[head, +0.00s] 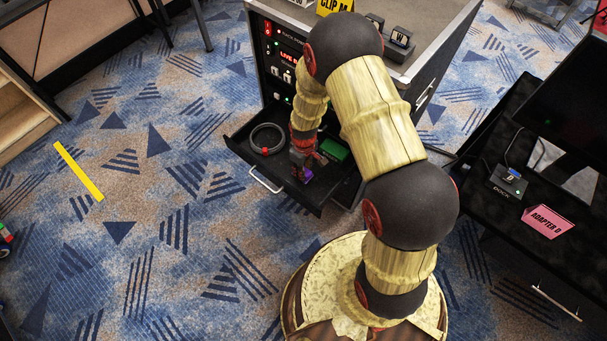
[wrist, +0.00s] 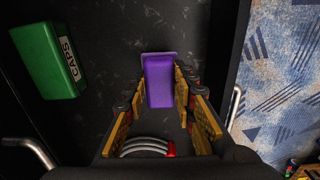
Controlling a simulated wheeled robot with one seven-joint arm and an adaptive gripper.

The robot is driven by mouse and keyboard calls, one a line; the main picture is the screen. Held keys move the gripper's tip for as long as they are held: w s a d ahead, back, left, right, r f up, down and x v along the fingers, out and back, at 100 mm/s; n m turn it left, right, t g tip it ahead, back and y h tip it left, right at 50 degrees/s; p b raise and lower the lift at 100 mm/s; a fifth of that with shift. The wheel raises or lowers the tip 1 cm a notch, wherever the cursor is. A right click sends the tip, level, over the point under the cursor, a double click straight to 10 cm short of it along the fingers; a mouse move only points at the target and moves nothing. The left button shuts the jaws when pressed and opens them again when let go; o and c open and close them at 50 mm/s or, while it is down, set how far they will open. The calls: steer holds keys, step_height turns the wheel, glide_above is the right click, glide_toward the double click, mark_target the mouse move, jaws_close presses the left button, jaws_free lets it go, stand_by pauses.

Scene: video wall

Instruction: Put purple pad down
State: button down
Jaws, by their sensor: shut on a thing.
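The purple pad (wrist: 159,82) is a small purple block between the fingers of my gripper (wrist: 160,92) in the wrist view. The gripper is shut on it. In the head view the pad (head: 308,176) shows as a small purple patch below my gripper (head: 304,165), over the open black drawer (head: 320,196). The dark drawer floor lies behind the pad in the wrist view. I cannot tell whether the pad touches the floor.
A green box labelled CAPS (wrist: 50,60) lies in the drawer beside my gripper. A grey cable coil (head: 267,139) lies at the drawer's left. The drawer's handle (head: 266,181) faces the carpet. A pink ADAPTER D card (head: 547,222) stands on the black table at right.

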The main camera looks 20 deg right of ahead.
step_height(320, 180, down, 3)
steer(key=shift+f+b, duration=0.1)
steer(key=shift+b, duration=0.65)
steer(key=c, duration=1.6)
jaws_free()
steer(key=o, duration=0.4)
steer(key=shift+w, duration=0.1)
